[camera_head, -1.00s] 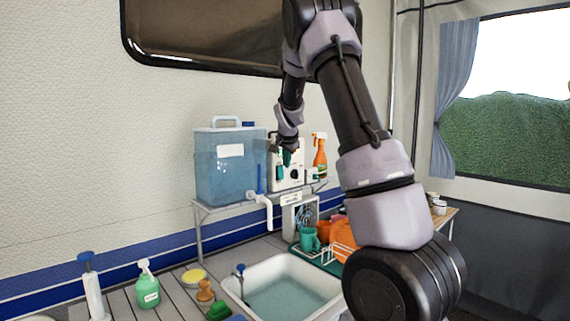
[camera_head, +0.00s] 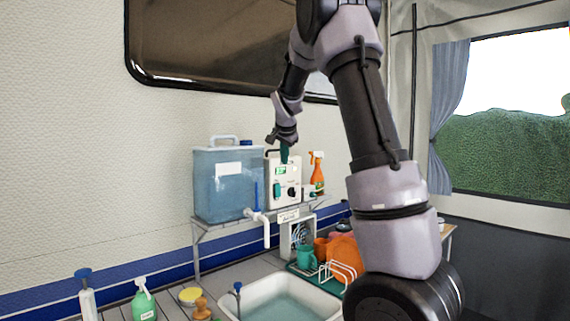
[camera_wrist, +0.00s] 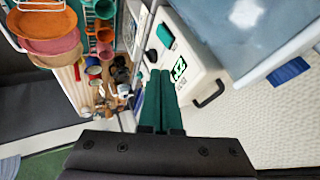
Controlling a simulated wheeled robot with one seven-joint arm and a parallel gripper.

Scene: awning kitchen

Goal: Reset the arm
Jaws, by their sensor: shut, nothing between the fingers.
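My gripper (camera_head: 284,154) is in front of the upper part of a white control box (camera_head: 283,200) on the raised shelf in the head view. Its two green fingers lie side by side, closed, with nothing between them; they also show in the wrist view (camera_wrist: 161,85). In the wrist view the white box (camera_wrist: 190,62), with a green switch and a small green display, lies just beyond and beside the fingertips. I cannot tell whether they touch it. My arm crosses the head view from the top to the lower right.
A blue water tank (camera_head: 228,185) stands left of the box, an orange spray bottle (camera_head: 317,176) right of it. Below are a sink (camera_head: 262,290), a rack with dishes (camera_head: 335,270), a green soap bottle (camera_head: 144,302) and a blue-topped pump (camera_head: 86,290). A window (camera_head: 515,110) is at the right.

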